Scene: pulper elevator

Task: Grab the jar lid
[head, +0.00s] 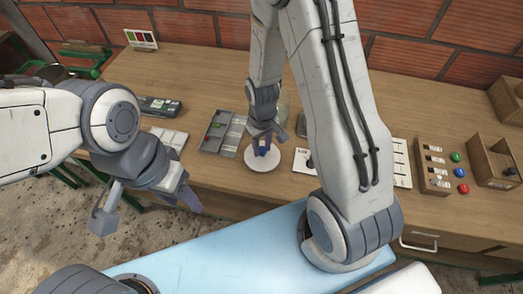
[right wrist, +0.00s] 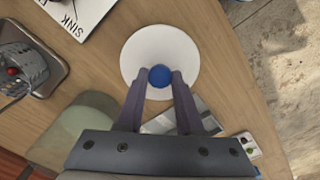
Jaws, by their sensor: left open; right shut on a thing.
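The jar lid (head: 261,164) looks like a flat white disc with a blue knob in its middle. In the right wrist view the white disc (right wrist: 185,47) lies over the wooden table, with the blue knob (right wrist: 160,75) between my fingertips. My right gripper (head: 264,145) points down and is shut on the knob; it also shows in the right wrist view (right wrist: 160,80). I cannot tell whether the disc touches the table. A pale see-through jar (head: 285,104) stands behind the right gripper, partly hidden. My left gripper (head: 146,207) is open and empty in front of the table's left part.
A grey compartment tray (head: 222,132) lies left of the lid. Dark boxed gear (head: 159,106) and a white panel (head: 170,139) are further left. Wooden boxes (head: 433,166) and coloured balls (head: 461,173) are at the right. In the right wrist view, a "SINK" sheet (right wrist: 85,14) lies nearby.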

